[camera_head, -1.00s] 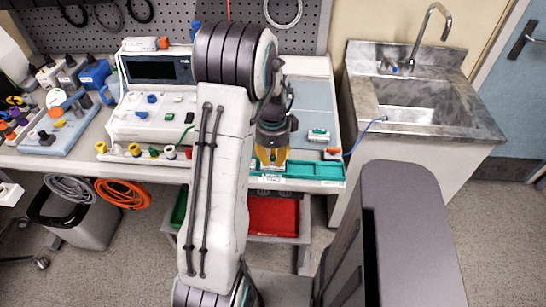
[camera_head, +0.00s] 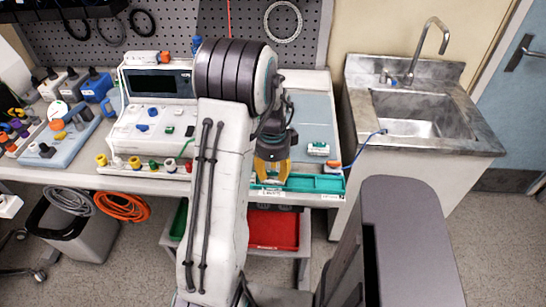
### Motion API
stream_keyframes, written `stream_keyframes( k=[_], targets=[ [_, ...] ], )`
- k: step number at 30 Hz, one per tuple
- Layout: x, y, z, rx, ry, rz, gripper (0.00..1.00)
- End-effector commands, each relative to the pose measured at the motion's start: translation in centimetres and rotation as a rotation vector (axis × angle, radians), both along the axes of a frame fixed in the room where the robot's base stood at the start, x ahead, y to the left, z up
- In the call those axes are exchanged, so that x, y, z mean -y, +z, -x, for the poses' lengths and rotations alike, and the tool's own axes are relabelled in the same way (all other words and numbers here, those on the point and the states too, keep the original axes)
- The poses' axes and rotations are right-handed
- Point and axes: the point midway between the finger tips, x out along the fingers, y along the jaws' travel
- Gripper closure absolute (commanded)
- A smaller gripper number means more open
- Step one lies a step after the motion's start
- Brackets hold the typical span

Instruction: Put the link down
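My gripper (camera_head: 272,175), with yellow fingers, is over the front edge of the bench, at the left part of a green tray (camera_head: 318,184). I cannot make out which thing is the link. A small white and green piece (camera_head: 318,149) lies on the grey bench mat (camera_head: 312,115), to the right of my gripper. The left part of the tray is partly hidden by my gripper.
A white pump unit (camera_head: 155,115) stands on the bench left of my arm, with coloured knobs before it. A small orange and white piece (camera_head: 333,167) lies at the bench's right edge, near a sink (camera_head: 420,110). A red bin (camera_head: 273,229) is below.

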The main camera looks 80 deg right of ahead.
Motion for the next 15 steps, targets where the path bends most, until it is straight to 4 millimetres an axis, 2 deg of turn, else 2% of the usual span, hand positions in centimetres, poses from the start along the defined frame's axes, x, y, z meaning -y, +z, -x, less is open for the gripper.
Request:
stream_keyframes(
  k=[15],
  targets=[
    [0.0,8.4,0.0,-0.001,0.0,0.007,0.67]
  ],
)
